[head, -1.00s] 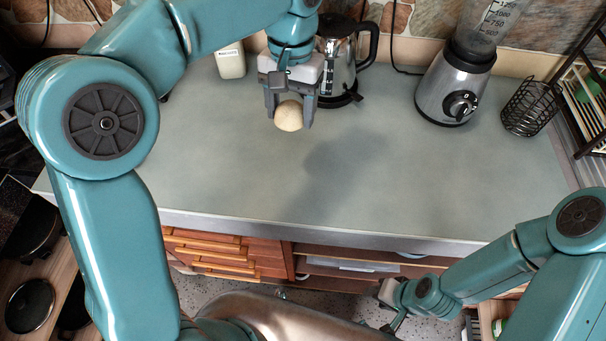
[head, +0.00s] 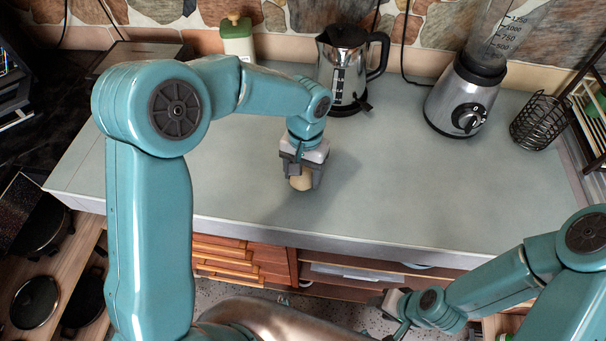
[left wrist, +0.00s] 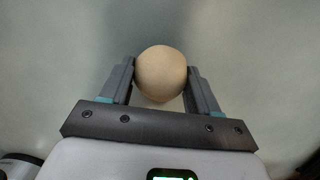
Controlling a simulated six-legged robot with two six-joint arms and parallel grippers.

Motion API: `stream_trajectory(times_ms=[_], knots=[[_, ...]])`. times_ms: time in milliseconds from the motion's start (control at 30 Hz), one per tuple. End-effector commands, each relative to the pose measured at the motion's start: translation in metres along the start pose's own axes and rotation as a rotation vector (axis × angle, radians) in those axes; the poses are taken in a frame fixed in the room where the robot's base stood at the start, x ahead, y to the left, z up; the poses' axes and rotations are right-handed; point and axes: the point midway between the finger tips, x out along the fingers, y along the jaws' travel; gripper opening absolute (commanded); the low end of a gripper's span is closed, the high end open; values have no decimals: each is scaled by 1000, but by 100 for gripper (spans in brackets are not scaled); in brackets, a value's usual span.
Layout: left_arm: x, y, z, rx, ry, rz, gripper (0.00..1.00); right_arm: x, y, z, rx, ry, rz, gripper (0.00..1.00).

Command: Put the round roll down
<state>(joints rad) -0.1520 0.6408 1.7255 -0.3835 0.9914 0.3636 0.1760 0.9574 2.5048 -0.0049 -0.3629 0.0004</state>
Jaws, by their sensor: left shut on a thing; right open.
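The round roll (head: 301,183) is a pale tan ball. My left gripper (head: 302,178) is shut on it, over the front middle part of the grey-green countertop (head: 400,180). In the left wrist view the roll (left wrist: 161,73) sits between the two fingers of my left gripper (left wrist: 160,80). I cannot tell whether the roll touches the countertop. My right gripper (head: 392,312) is low in front of the counter, beyond its front edge, open and apart from the roll.
A kettle (head: 343,75) and a white bottle with a green cap (head: 238,40) stand at the back. A blender (head: 464,98) and a black wire basket (head: 537,122) stand at the right. The countertop around the roll is clear.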

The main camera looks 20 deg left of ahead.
Motion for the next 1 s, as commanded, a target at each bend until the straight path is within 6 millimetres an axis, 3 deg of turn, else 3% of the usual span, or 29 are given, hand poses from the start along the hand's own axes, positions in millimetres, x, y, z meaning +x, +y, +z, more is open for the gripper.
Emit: stream_trajectory(times_ms=[133, 533, 567, 600, 867, 1000], knots=[[16, 0, -2, 0, -1, 0, 33, -2, -1, 0, 0, 0, 0, 43], [23, 0, -3, 0, 1, 0, 33, 3, 1, 0, 0, 0, 0, 43], [21, 0, -3, 0, 1, 0, 71, 2, 1, 0, 0, 0, 0, 43], [21, 0, -3, 0, 1, 0, 84, 1, 0, 0, 0, 0, 0, 43], [19, 0, -2, 0, 1, 0, 87, 0, 0, 0, 0, 0, 0, 43], [8, 0, -3, -1, 3, 0, 87, -1, 0, 0, 0, 0, 0, 43]])
